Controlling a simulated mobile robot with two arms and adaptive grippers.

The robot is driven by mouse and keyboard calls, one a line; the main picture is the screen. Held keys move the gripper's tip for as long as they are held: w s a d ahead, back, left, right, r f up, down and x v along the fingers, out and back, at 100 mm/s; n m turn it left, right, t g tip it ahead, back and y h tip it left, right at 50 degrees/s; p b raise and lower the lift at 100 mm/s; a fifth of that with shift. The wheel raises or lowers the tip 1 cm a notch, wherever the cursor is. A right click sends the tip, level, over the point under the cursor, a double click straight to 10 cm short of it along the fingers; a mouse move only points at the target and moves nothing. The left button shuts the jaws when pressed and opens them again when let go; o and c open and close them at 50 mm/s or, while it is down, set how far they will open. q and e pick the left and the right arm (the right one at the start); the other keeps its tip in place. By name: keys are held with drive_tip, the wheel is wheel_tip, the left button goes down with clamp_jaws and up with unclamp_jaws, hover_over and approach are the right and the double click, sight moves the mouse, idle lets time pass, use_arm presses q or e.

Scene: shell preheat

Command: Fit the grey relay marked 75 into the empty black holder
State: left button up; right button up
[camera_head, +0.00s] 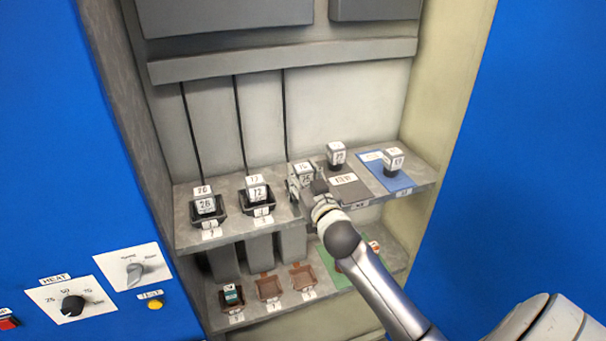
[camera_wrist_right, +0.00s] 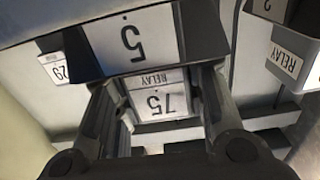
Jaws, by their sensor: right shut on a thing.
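The grey relay marked 75 (camera_head: 305,179) is at the right end of the row of black holders on the upper shelf. My right gripper (camera_head: 311,190) is shut on it from the front right. In the right wrist view the relay's 75 label (camera_wrist_right: 160,102) shows upside down between the two fingers (camera_wrist_right: 158,90). A dark block with a label 5 (camera_wrist_right: 131,40) shows just above it there. The third holder is largely hidden by my gripper and the relay; I cannot tell whether the relay is seated. My left gripper is not in view.
Two black holders, left (camera_head: 209,216) and middle (camera_head: 259,206), carry relays. A relay stands on a dark grey mat (camera_head: 350,190) and another on a blue mat (camera_head: 378,171). Brown holders (camera_head: 268,288) and a green mat (camera_head: 338,276) are on the lower shelf. Cabinet walls close both sides.

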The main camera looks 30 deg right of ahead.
drive_tip(key=shift+f, duration=0.35)
drive_tip(key=o, duration=1.1)
drive_tip(key=shift+r, duration=0.15)
drive_tip(key=shift+r, duration=0.25)
drive_tip(key=shift+s+a+f, duration=0.1)
drive_tip(key=shift+s, duration=0.2)
drive_tip(key=b+v, duration=0.2)
drive_tip(key=v, duration=0.9)
drive_tip(key=shift+s, duration=0.2)
